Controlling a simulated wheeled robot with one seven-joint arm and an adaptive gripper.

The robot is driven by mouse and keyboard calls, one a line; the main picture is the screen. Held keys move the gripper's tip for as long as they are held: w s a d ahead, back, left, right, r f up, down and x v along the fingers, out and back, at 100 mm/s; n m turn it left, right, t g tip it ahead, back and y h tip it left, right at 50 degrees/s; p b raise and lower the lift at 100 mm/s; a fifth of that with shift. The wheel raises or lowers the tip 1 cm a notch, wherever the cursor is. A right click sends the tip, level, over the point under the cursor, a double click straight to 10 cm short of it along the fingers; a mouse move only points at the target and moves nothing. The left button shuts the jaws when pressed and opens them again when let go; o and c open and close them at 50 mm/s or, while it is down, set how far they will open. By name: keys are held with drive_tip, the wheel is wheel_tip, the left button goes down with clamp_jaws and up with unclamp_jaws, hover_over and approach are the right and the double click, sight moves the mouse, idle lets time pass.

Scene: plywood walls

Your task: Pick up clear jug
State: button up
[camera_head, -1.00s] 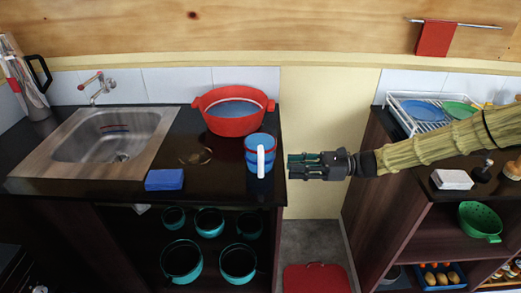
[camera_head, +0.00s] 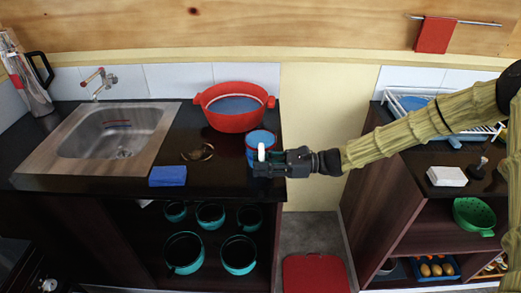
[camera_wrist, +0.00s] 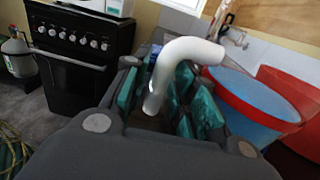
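A blue jug (camera_head: 259,137) with a red rim and a white handle stands on the dark counter near its right edge. It does not look clear. In the wrist view the jug (camera_wrist: 238,95) is at the right, and its curved white handle (camera_wrist: 188,50) reaches between my gripper's teal-padded fingers (camera_wrist: 160,100). In the head view my gripper (camera_head: 262,165) is in front of the jug at its handle and hides the jug's lower part. The fingers look apart around the handle; firm contact on both sides does not show.
A red pot (camera_head: 233,119) stands just behind the jug. A blue sponge-like block (camera_head: 168,176) and a sink (camera_head: 115,140) are to the left. A tall container with a black handle (camera_head: 32,90) stands at the far left. Teal pots (camera_head: 239,257) sit on the shelf below.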

drive_tip(key=shift+c, duration=0.2)
clamp_jaws()
